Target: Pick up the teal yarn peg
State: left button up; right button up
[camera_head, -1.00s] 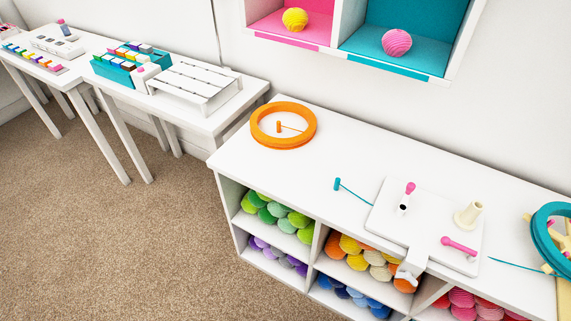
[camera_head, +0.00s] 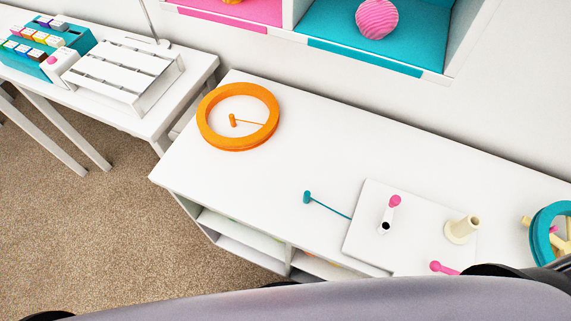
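The teal yarn peg (camera_head: 307,197) lies on the white cabinet top, left of the white winder board. A thin teal strand runs from it to the right, toward the board's left edge. No gripper fingers show in the head view. A large grey and black part of my own body crosses the bottom of the picture and hides the cabinet's front right part.
An orange ring (camera_head: 238,117) with a small orange peg (camera_head: 233,120) inside lies behind and left. The white board (camera_head: 365,245) carries a pink-knobbed crank (camera_head: 395,201) and a cream post (camera_head: 461,230). A teal ring (camera_head: 549,232) stands at the right.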

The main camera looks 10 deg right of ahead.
aim_at(307, 194)
jog(key=j+z, duration=0.2)
jog(key=j, duration=0.15)
jog(key=k+j+z, duration=0.2)
jog(key=j, duration=0.15)
jog(key=j+z, duration=0.25)
jog(key=j, duration=0.15)
jog(key=k+j+z, duration=0.4)
jog(key=j, duration=0.2)
jog(key=i+j, duration=0.05)
jog(key=i, duration=0.05)
